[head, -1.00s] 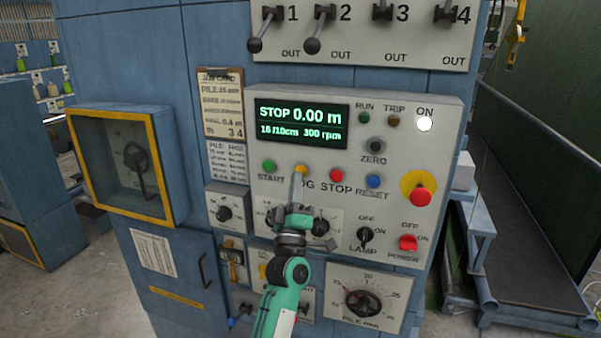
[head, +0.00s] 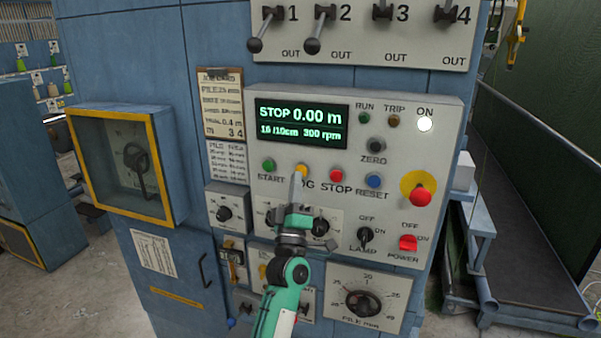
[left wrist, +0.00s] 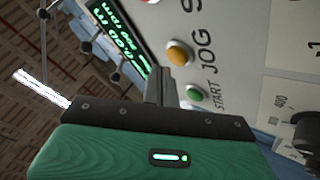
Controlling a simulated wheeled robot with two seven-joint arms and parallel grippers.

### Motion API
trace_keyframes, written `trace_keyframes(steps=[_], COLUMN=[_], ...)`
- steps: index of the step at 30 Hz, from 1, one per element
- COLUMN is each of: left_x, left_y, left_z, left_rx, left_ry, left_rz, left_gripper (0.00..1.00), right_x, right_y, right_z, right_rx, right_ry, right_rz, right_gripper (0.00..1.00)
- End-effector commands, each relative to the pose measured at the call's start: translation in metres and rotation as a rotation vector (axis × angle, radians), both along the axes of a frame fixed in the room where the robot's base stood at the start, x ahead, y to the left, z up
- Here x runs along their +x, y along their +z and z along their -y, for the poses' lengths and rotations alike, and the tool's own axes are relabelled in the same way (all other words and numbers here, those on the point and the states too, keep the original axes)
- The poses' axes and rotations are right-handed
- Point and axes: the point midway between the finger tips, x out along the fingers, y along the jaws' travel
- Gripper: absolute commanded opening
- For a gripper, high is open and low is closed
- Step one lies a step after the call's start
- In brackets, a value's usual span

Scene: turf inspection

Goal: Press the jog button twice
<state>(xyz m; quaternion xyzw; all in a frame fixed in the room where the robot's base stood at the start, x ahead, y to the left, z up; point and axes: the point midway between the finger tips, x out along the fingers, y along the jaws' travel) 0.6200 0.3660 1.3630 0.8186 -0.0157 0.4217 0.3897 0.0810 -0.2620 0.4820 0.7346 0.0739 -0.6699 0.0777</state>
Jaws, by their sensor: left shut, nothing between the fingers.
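The jog button (head: 301,169) is a yellow-orange round button on the pale control panel (head: 440,150), between the green start button (head: 269,166) and the red stop button (head: 336,174). My left gripper (head: 297,180) is shut and empty, its fingertips just below the jog button in the head view. The left wrist view shows the jog button (left wrist: 180,53) beyond the shut fingers (left wrist: 160,85), with a bit of panel visible between. Whether the fingertips touch the panel I cannot tell. The display (head: 302,125) reads STOP 0.00 m. My right gripper is not in view.
Nearby are a blue reset button (head: 374,181), a large red knob on yellow (head: 420,196), a lamp switch (head: 365,237) and a red power switch (head: 408,242). Several levers line the top. A yellow-framed box (head: 128,165) juts out at left.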

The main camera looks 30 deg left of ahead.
Motion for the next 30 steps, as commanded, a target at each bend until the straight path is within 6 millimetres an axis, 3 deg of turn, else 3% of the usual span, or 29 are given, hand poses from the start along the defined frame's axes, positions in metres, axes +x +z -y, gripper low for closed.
trace_keyframes(steps=[30], left_x=[0.0081], left_y=[0.0002], left_z=[-0.0021], left_rx=[0.0], left_ry=[0.0], left_rz=[0.0], left_gripper=[0.0], right_x=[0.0], right_y=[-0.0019], right_z=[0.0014], right_rx=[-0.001], right_ry=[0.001], right_rz=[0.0], right_gripper=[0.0])
